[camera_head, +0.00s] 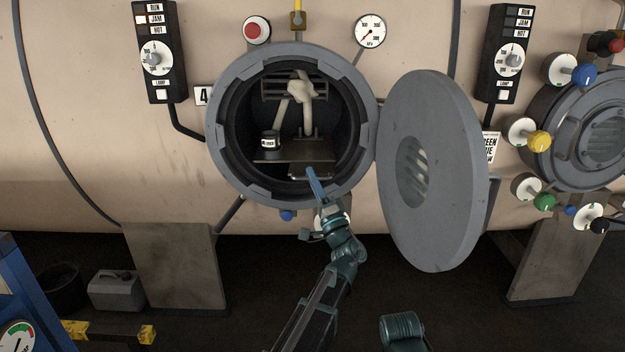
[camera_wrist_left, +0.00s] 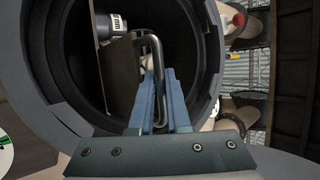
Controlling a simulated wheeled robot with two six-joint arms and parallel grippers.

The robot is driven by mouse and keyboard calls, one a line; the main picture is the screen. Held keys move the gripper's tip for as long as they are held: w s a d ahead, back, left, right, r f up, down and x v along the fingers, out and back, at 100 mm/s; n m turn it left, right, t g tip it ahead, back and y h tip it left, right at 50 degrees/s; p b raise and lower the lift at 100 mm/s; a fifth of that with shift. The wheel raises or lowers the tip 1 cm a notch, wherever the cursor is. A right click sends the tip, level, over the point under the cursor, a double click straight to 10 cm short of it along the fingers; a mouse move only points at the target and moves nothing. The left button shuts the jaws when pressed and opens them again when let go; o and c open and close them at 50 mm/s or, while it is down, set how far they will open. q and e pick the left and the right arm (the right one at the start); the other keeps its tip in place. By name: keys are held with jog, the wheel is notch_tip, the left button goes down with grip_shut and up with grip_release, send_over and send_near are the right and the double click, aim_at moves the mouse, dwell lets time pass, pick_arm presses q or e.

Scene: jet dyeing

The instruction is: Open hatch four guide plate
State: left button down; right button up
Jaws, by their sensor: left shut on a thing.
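Hatch four (camera_head: 213,150) is a round grey port marked 4, with its round door (camera_head: 455,165) swung open to the right. Inside it a flat metal guide plate (camera_head: 303,151) lies near the bottom, its front edge towards the opening. My left gripper (camera_head: 311,172) reaches up into the lower part of the opening. In the left wrist view the blue fingers (camera_wrist_left: 160,76) are shut on the plate's bent metal handle (camera_wrist_left: 154,45), and the plate (camera_wrist_left: 122,77) shows beside it. Only a link of my right arm shows at the bottom; its gripper is out of view.
A black container with a white label (camera_head: 270,144) and a pale rope of cloth (camera_head: 300,90) are inside the hatch. Control boxes (camera_head: 160,60) flank it. Another closed hatch (camera_head: 600,140) with coloured knobs is at the right. A grey can (camera_head: 115,290) stands on the floor at left.

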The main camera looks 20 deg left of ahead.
pick_arm(q)
jog(key=c, duration=0.9)
grip_release()
jog(key=shift+w, duration=0.1)
jog(key=shift+f, duration=0.1)
jog(key=shift+b+v, duration=3.85)
jog(key=shift+v, duration=3.05)
